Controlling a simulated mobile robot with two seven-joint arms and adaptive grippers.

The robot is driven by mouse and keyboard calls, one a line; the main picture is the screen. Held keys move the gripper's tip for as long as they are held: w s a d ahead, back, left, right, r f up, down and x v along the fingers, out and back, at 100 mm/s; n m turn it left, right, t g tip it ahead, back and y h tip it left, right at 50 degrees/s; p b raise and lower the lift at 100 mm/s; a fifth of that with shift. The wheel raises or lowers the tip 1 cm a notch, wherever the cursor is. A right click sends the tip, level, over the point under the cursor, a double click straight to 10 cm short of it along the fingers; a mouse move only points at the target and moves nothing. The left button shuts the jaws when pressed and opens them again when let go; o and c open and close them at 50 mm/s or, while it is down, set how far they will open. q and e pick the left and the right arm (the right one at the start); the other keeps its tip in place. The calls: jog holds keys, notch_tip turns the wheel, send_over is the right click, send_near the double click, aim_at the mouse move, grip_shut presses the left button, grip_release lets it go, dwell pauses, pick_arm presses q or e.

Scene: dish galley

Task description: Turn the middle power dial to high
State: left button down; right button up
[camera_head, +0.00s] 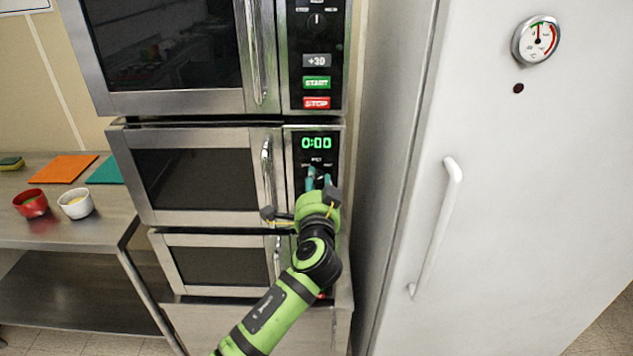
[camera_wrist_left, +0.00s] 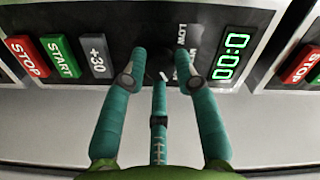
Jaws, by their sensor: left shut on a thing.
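The middle microwave (camera_head: 190,178) is in the centre of the head view, with a black control panel and a green display (camera_head: 316,143) reading 0:00. The same display shows in the left wrist view (camera_wrist_left: 231,55). My left gripper (camera_head: 319,178) is at this panel below the display, its teal fingers shut around the middle power dial. In the left wrist view the dial (camera_wrist_left: 164,75) shows only as a dark sliver with a white mark between the fingertips (camera_wrist_left: 161,68). LOW is readable beside it; the other labels are partly hidden, so I cannot tell its setting. My right gripper is out of view.
Another microwave (camera_head: 165,103) stands above and a third (camera_head: 215,262) below. A white fridge door (camera_head: 520,180) with a handle (camera_head: 437,225) is to the right. A steel table (camera_head: 85,232) on the left holds a red bowl (camera_head: 31,204) and a white bowl (camera_head: 76,204).

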pick_arm(q)
jog(key=shift+d+r, duration=0.15)
jog(key=shift+r, duration=0.35)
jog(key=c, duration=0.9)
grip_release()
jog(key=shift+c, duration=0.2)
jog(key=shift+w+d+f, duration=0.1)
jog(key=shift+f, duration=0.1)
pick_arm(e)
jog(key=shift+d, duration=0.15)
pick_arm(q)
jog(key=shift+f, duration=0.15)
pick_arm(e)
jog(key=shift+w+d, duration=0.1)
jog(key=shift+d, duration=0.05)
pick_arm(q)
jog(key=s, duration=1.2)
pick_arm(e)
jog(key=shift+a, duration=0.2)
